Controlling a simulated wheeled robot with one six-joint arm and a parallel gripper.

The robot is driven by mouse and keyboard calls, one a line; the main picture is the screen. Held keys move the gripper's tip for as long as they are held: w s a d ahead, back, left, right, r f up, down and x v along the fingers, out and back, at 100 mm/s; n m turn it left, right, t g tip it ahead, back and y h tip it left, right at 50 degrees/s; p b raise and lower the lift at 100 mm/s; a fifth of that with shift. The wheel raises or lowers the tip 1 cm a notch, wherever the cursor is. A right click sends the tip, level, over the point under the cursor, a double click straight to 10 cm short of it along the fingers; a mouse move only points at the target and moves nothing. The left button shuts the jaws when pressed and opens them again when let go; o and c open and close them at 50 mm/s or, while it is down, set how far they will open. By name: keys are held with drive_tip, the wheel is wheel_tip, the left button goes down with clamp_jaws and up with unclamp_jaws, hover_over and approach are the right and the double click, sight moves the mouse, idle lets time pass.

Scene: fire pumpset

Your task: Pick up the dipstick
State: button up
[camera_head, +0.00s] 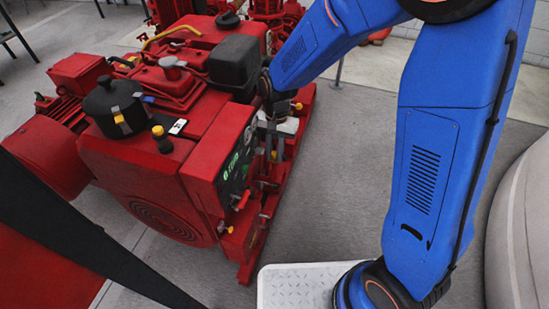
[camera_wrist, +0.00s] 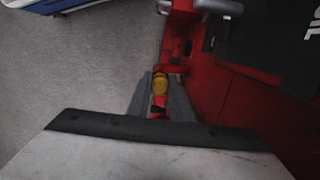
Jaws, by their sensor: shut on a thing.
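The dipstick (camera_wrist: 160,84), with a yellow top and red below it, shows between the grey fingers of my gripper (camera_wrist: 160,98) in the wrist view. The fingers are shut on it. In the head view my gripper (camera_head: 271,148) points down at the right side of the red engine (camera_head: 130,170), close beside its panel. The dipstick cannot be told for sure there among several small yellow and red parts. Its lower end is hidden, so I cannot tell whether it is still seated in the engine.
A black control panel (camera_head: 237,163) with green marks is just left of my gripper. A black air filter (camera_head: 112,105) and a yellow-topped cap (camera_head: 159,134) stand on the engine. Grey floor (camera_head: 335,170) is clear to the right. A rounded pale object (camera_head: 525,220) stands at the far right.

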wheel_tip(320, 180, up, 18)
idle(0.6)
drive_tip(key=shift+d, duration=0.1)
